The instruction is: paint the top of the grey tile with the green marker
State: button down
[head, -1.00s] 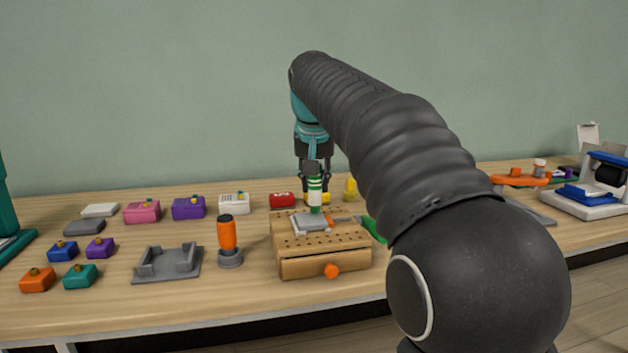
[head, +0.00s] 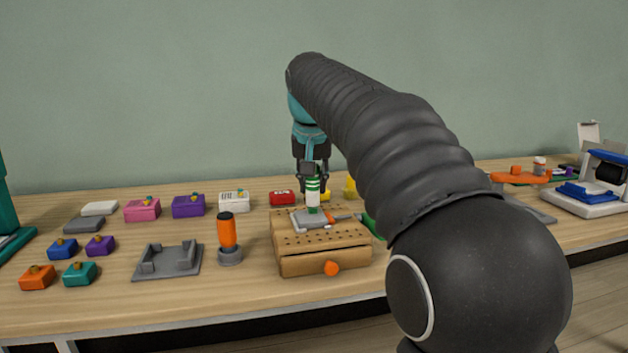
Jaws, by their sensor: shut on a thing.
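My gripper (head: 313,180) is shut on the green marker (head: 313,198), a white and green striped stick held upright with its green tip down. The tip is at the top of the grey tile (head: 303,222); whether it touches cannot be told. The tile lies on the wooden block with holes (head: 322,260), which has an orange knob on its front. Any green paint on the tile is too small to make out, and the marker hides part of the top.
An orange marker (head: 228,232) stands in a grey holder left of the block. A grey open fixture (head: 168,262) and several small coloured boxes lie further left. A green thing (head: 371,226) is partly hidden behind my arm. The table's front edge is close below the block.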

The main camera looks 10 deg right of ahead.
jog(key=shift+a, duration=0.4)
jog(key=shift+a, duration=0.2)
jog(key=shift+a+f+p, duration=0.1)
jog(key=shift+a+p, duration=0.2)
jog(key=shift+a, duration=0.25)
jog(key=shift+s, duration=0.15)
jog(key=shift+s, duration=0.5)
jog(key=shift+s, duration=0.15)
jog(key=shift+s+d+b, duration=0.1)
jog(key=shift+s+b, duration=0.3)
jog(key=shift+s, duration=0.15)
